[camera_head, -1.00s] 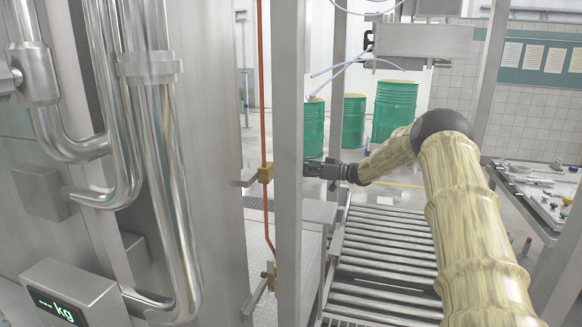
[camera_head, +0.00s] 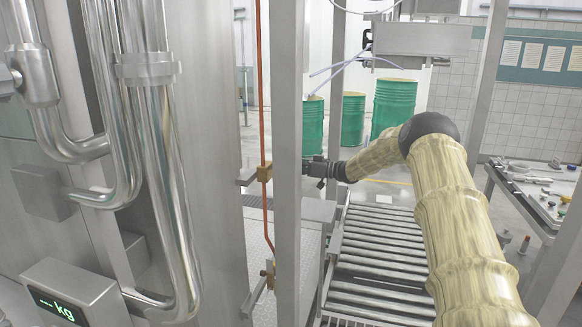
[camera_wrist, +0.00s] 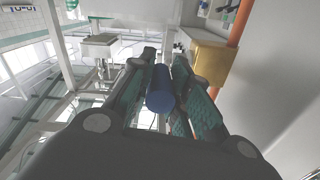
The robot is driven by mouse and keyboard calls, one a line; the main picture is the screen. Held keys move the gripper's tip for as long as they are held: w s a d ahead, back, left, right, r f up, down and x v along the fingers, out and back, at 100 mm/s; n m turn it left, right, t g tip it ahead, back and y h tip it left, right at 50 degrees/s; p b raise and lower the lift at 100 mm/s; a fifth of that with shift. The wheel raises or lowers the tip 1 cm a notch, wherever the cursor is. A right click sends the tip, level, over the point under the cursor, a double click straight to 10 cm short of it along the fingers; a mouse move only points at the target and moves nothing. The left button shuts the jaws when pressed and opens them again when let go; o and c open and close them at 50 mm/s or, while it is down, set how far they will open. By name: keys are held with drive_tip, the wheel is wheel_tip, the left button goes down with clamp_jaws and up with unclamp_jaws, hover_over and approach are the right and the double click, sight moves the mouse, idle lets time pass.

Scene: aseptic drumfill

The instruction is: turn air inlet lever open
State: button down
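A thin copper-coloured pipe (camera_head: 261,90) runs down behind a steel post, with a brass valve block (camera_head: 264,172) on it. A grey flat piece (camera_head: 246,179) sticks out to the left of the block. My gripper (camera_head: 313,168) is at the valve's height, its tips partly hidden by the post. In the wrist view, a blue cylindrical grip (camera_wrist: 160,90), seemingly the lever's handle, lies between my gripper's fingers (camera_wrist: 163,62). The fingers flank it closely; whether they press on it is unclear. The brass block (camera_wrist: 212,58) is just right of the right finger.
The steel post (camera_head: 288,130) stands close in front of my gripper. A lower valve (camera_head: 269,272) is on the same pipe. A roller conveyor (camera_head: 380,240) runs below my arm. Green drums (camera_head: 393,105) stand behind, and a cluttered table (camera_head: 535,190) is at right.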

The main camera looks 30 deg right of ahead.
drive_tip(key=f+t+y+b, duration=0.1)
drive_tip(key=t+b, duration=0.1)
drive_tip(key=b, duration=0.2)
drive_tip(key=f+t+y+b, duration=0.1)
drive_tip(key=b, duration=0.3)
drive_tip(key=w+f+t+y+b, duration=0.1)
drive_tip(key=f+t+y+b, duration=0.1)
drive_tip(key=b, duration=0.2)
drive_tip(key=shift+a+f+t, duration=0.1)
drive_tip(key=shift+a+t, duration=0.2)
drive_tip(key=shift+a+y+b, duration=0.1)
drive_tip(key=shift+y+b, duration=0.2)
drive_tip(key=shift+b, duration=0.05)
drive_tip(key=c, duration=1.4)
unclamp_jaws()
drive_tip(key=shift+o, duration=0.5)
drive_tip(key=shift+w+f, duration=0.1)
drive_tip(key=shift+f, duration=0.15)
drive_tip(key=v, duration=0.7)
